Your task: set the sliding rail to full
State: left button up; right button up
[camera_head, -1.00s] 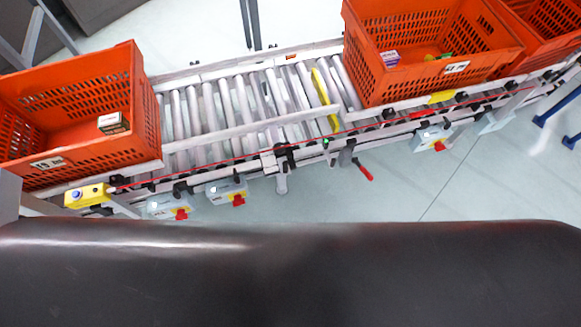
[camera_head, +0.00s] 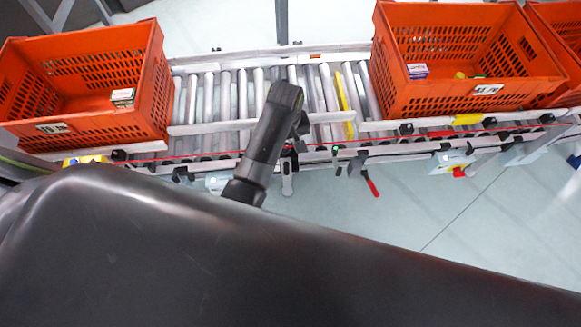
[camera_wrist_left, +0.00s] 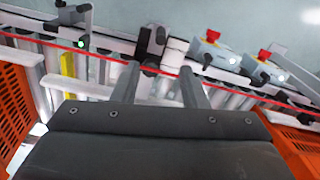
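A pale rail (camera_head: 225,126) runs along the front of the roller conveyor, with a thin red line below it. A black clamp-like block (camera_head: 291,157) and a pale bracket (camera_head: 287,184) sit on the front edge; which part slides is not clear. My left gripper (camera_head: 300,124) is over the conveyor's front side, its fingers mostly hidden in the head view. In the left wrist view its two fingers (camera_wrist_left: 159,67) are apart with nothing held between them. The black block (camera_wrist_left: 152,42) shows just beyond the fingertips, apparently not gripped. My right gripper is not in view.
Orange totes stand on the conveyor at left (camera_head: 60,120) and right (camera_head: 430,105). A yellow strip (camera_head: 346,100) crosses the rollers. A red-handled lever (camera_head: 370,184) hangs off the front edge. Grey boxes with red knobs (camera_head: 452,163) line the front; the floor before them is clear.

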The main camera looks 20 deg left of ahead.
aim_at(286, 168)
pick_arm(q)
notch_tip(286, 168, down, 17)
jog(key=b, duration=0.3)
jog(key=shift+r, duration=0.15)
grip_shut()
jog(key=shift+s+a, duration=0.1)
